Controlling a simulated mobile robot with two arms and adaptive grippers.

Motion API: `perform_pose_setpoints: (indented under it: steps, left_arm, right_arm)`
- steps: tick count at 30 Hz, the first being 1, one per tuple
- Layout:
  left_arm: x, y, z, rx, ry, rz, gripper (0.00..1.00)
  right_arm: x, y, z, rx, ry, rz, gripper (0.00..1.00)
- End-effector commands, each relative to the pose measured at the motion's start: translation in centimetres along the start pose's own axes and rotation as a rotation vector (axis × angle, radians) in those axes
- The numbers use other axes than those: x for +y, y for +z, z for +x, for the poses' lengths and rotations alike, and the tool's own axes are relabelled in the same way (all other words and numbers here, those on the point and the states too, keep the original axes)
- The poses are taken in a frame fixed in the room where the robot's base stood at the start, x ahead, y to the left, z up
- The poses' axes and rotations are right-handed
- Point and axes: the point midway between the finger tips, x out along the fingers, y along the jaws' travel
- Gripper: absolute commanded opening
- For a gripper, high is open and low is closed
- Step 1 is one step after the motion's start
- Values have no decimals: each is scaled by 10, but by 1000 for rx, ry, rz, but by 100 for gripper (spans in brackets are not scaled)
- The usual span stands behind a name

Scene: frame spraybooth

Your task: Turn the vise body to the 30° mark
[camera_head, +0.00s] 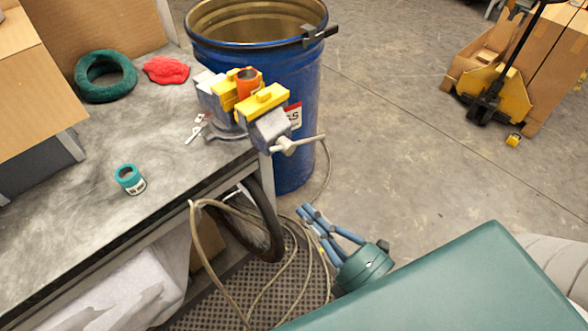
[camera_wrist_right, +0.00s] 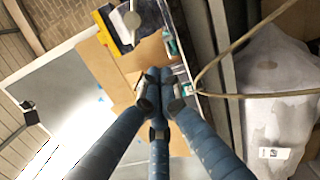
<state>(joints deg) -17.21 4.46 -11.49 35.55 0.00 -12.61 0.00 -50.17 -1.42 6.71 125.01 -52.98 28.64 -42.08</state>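The grey vise (camera_head: 268,133) with yellow jaw covers is at the bench's right corner and also shows at the top of the right wrist view (camera_wrist_right: 110,31). An orange cylinder (camera_head: 248,84) stands between its jaws. Its pale screw handle (camera_head: 297,144) points toward the lower right. The swivel base is mostly hidden, and no degree marks are readable. My right gripper (camera_head: 303,211) is below and to the right of the vise, apart from it. My left gripper is not in view.
A blue drum (camera_head: 300,167) stands close behind the vise. The grey bench (camera_head: 95,205) holds a teal jar (camera_head: 130,180), a green ring (camera_head: 104,92) and a red cloth (camera_head: 166,70). A hose (camera_head: 203,203) hangs below the bench corner. Open floor lies to the right.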

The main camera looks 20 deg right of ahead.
Motion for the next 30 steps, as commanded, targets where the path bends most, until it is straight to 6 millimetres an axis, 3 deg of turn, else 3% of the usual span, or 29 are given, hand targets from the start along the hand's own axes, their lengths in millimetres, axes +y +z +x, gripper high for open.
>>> perform_pose_setpoints:
  steps: [7, 19, 24, 30]
  left_arm:
    - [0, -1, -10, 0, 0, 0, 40]
    - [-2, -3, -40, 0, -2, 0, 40]
    - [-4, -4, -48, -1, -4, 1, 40]
    - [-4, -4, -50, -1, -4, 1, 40]
  right_arm:
    - [13, -1, 21, 9, 18, -29, 0]
    - [15, -1, 105, 7, 17, -26, 0]
    - [13, 25, 107, 7, 12, -27, 0]
    - [11, 36, 110, 7, 13, -24, 0]
